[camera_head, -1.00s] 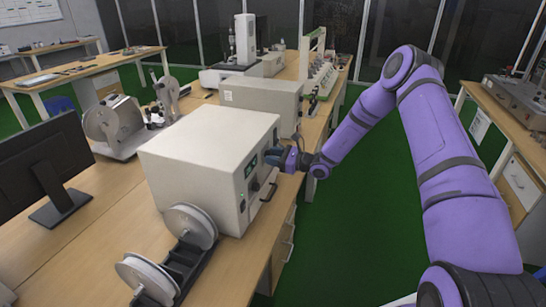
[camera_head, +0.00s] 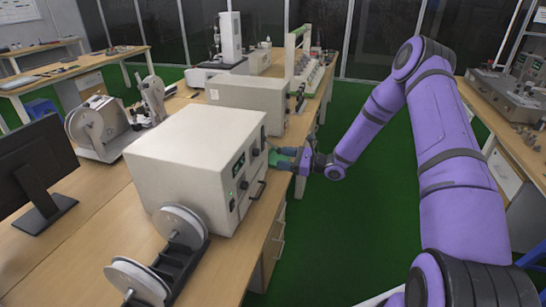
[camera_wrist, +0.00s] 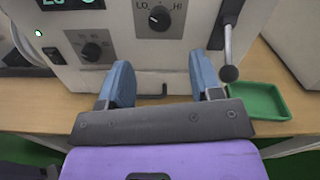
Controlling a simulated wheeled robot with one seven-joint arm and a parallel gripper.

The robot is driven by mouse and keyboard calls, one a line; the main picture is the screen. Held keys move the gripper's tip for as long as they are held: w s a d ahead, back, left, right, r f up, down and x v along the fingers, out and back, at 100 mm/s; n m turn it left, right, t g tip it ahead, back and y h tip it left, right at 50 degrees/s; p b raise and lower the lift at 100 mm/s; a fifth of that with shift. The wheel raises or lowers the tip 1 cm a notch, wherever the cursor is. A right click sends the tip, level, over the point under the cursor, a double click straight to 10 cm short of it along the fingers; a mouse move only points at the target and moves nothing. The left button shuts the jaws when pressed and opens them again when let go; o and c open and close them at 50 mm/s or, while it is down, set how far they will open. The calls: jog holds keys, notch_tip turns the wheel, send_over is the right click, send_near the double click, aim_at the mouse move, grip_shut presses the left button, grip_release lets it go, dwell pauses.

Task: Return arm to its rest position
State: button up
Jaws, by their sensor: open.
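My purple arm reaches from the lower right of the head view over the green floor to the bench. My gripper (camera_head: 282,157) is just in front of the control panel of a large white box-shaped machine (camera_head: 184,165). In the wrist view my gripper (camera_wrist: 160,85) shows two blue fingers spread wide with nothing between them. Beyond the fingers is the machine's front panel (camera_wrist: 120,50), with a LO/HI knob (camera_wrist: 159,18) and a second knob (camera_wrist: 92,51). The fingers seem apart from the panel.
A lever with a dark ball end (camera_wrist: 229,73) stands right of the fingers. A green tray (camera_wrist: 254,101) lies on the bench there. White reels (camera_head: 183,228) stand beside the machine. A second bench (camera_head: 505,120) is at the right, with open green floor (camera_head: 350,235) between.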

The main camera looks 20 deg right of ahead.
jog(key=shift+v, duration=0.85)
jog(key=s+a+r+n+g+h, duration=0.2)
jog(key=s+a+r+n+g, duration=0.25)
jog(key=s+r+n, duration=0.5)
jog(key=s+a+r+n+g+h, duration=0.2)
jog(key=s+a+r+n+g, duration=0.35)
jog(key=r, duration=0.75)
jog(key=s+d+r+n+t+h, duration=0.1)
jog(key=s+d+r+n+h, duration=0.1)
jog(key=s, duration=0.7)
jog(key=s+d+r+n+t+h, duration=0.2)
jog(key=s+r+h, duration=0.3)
jog(key=s, duration=0.4)
jog(key=s+d+r+n+t+h, duration=0.1)
jog(key=s+d+r+n+h, duration=0.2)
jog(key=s+r, duration=0.3)
jog(key=s+d, duration=0.1)
jog(key=s, duration=0.2)
jog(key=shift+n+t+h, duration=0.3)
jog(key=shift+n, duration=0.1)
jog(key=shift+s, duration=0.1)
